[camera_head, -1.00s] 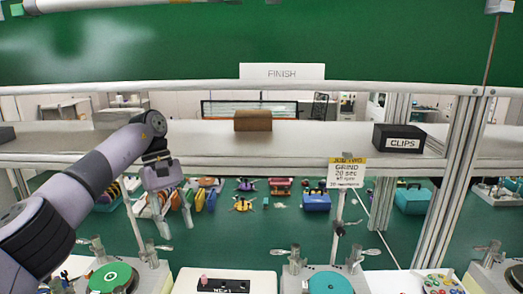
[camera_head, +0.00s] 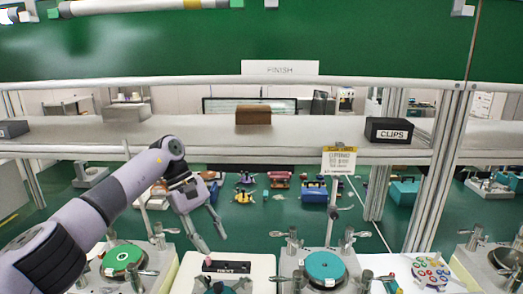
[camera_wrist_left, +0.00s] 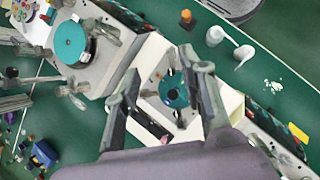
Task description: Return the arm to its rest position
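My left arm comes in from the left in the head view, and its gripper (camera_head: 209,238) hangs with the fingers pointing down, over the front work row. In the left wrist view, the two fingers of the left gripper (camera_wrist_left: 160,68) stand wide apart with nothing held between them. A teal disc (camera_wrist_left: 173,90) on a white station shows below, in the gap between the fingers. My right gripper is in neither view.
Lapping stations with a green disc (camera_head: 123,257) and a teal disc (camera_head: 325,267) line the front. A shelf (camera_head: 310,138) runs across behind, with a brown block (camera_head: 253,115) and a CLIPS box (camera_head: 389,130). A sign (camera_head: 339,160) stands on a post.

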